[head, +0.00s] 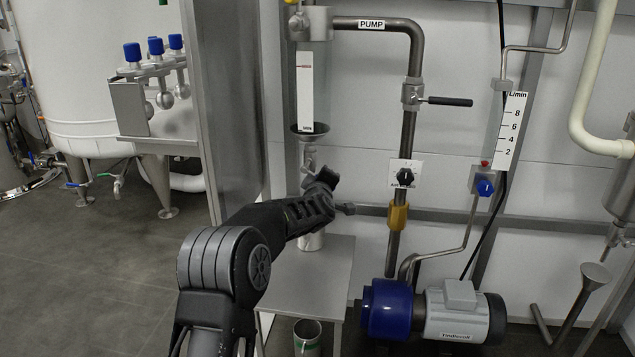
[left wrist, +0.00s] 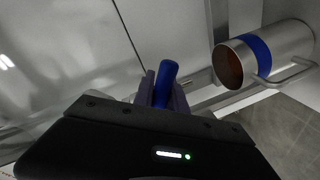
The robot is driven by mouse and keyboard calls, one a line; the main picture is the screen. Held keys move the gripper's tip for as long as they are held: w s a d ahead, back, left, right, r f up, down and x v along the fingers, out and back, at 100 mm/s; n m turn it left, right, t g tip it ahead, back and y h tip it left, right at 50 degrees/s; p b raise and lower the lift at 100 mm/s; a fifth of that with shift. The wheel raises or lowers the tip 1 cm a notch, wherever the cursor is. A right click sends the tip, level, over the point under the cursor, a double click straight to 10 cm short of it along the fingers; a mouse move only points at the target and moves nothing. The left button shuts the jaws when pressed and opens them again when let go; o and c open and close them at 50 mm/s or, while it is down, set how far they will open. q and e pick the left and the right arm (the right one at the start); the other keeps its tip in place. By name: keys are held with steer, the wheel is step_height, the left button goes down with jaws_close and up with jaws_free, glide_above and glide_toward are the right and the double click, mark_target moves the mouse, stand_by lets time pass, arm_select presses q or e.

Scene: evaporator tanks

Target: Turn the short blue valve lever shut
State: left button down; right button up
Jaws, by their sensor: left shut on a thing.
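The short blue lever (left wrist: 167,70) stands between the two fingers of my left gripper (left wrist: 163,88) in the left wrist view, and the gripper is shut on it. In the head view my left gripper (head: 322,182) is at the small steel valve (head: 308,157) below the funnel and sight tube. The lever is hidden behind the gripper there, so its angle to the pipe cannot be told. My right gripper is not in view.
A steel cup (head: 312,241) stands on the small table (head: 318,285) below the valve; its blue band (left wrist: 257,54) shows in the left wrist view. A steel post (head: 228,110) rises at left. A black-handled valve (head: 450,101) and the pump (head: 432,312) are to the right.

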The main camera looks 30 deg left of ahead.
arm_select(q)
steer(key=shift+w+d+r+n+h+b, duration=0.2)
steer(key=shift+r+n, duration=0.25)
steer(key=shift+n, duration=0.5)
steer(key=shift+s+d+r+n+h+b, duration=0.15)
steer(key=shift+r+n+h+b, duration=0.3)
steer(key=shift+n, duration=0.45)
steer(key=shift+w+d+r+n+h+b, duration=0.15)
steer(key=shift+r+n, duration=0.35)
steer(key=shift+n, duration=0.45)
steer(key=shift+r, duration=0.1)
steer(key=c, duration=1.3)
jaws_free()
steer(key=shift+c, duration=0.2)
steer(key=v, duration=0.7)
steer(key=shift+s+d, duration=0.15)
steer(key=shift+s, duration=0.25)
